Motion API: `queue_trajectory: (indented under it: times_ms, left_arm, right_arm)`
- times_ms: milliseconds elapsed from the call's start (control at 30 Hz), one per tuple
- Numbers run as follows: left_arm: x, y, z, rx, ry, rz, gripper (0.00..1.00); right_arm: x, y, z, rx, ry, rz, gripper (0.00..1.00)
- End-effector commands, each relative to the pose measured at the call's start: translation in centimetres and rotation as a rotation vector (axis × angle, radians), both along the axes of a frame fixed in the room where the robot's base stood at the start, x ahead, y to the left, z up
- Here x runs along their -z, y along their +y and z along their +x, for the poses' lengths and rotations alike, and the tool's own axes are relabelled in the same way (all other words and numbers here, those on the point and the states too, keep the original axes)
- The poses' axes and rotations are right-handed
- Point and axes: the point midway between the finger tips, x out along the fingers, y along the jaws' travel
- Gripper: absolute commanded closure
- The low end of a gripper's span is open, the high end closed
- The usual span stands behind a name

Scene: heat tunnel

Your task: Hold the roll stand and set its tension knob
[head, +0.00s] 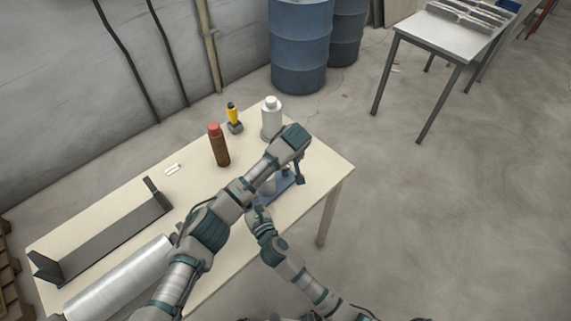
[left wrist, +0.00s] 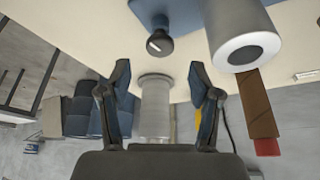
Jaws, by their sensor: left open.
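The roll stand's blue base (head: 284,188) stands near the table's right end in the head view, partly hidden by my arms. In the left wrist view, its blue base (left wrist: 180,14) is at the top, with a dark round knob (left wrist: 160,44) bearing a pale mark. A grey roll (left wrist: 240,40) with a hollow end is right of the knob. My left gripper (head: 299,172) is over the stand's right side. In the wrist view, the left gripper (left wrist: 160,80) is open and empty, with the knob beyond its fingertips. My right gripper (head: 256,212) is at the stand's near side; its fingers are unclear.
A white bottle (head: 271,118), a brown bottle with red cap (head: 219,146) and a yellow-and-grey item (head: 233,117) stand behind the stand. A dark metal tray (head: 110,235) and a large silver roll (head: 120,280) lie left. Blue drums (head: 299,50) stand beyond the table.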

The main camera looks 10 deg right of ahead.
Motion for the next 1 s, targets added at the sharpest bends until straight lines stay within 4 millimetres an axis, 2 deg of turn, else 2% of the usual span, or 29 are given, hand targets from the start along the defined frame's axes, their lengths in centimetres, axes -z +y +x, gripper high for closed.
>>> queue_trajectory:
  times_ms: [100, 300, 667, 767, 900, 1000]
  left_arm:
    - [2.2, 0.1, 0.9, 0.0, 0.001, 0.003, 0.37]
    - [4.5, 0.2, 1.9, 0.001, 0.001, 0.0, 0.37]
    - [5.1, 0.2, 2.1, 0.002, -0.001, 0.0, 0.37]
    - [5.1, 0.2, 2.1, 0.002, -0.001, 0.0, 0.59]
    - [5.1, 0.2, 2.1, 0.002, -0.001, 0.0, 0.94]
    - [5.1, 0.2, 2.1, 0.004, -0.001, -0.001, 0.96]
  right_arm:
    - [0.1, -0.1, 0.0, 0.002, 0.002, -0.001, 1.0]
    - [0.1, -0.1, 0.0, 0.002, 0.001, -0.001, 1.0]
    - [0.1, -0.1, 0.0, 0.002, 0.002, -0.002, 1.0]
    - [0.1, -0.1, 0.0, 0.002, 0.002, -0.002, 1.0]
    - [0.1, -0.1, 0.0, 0.002, 0.002, -0.002, 1.0]
    - [0.1, -0.1, 0.0, 0.002, 0.002, -0.002, 1.0]
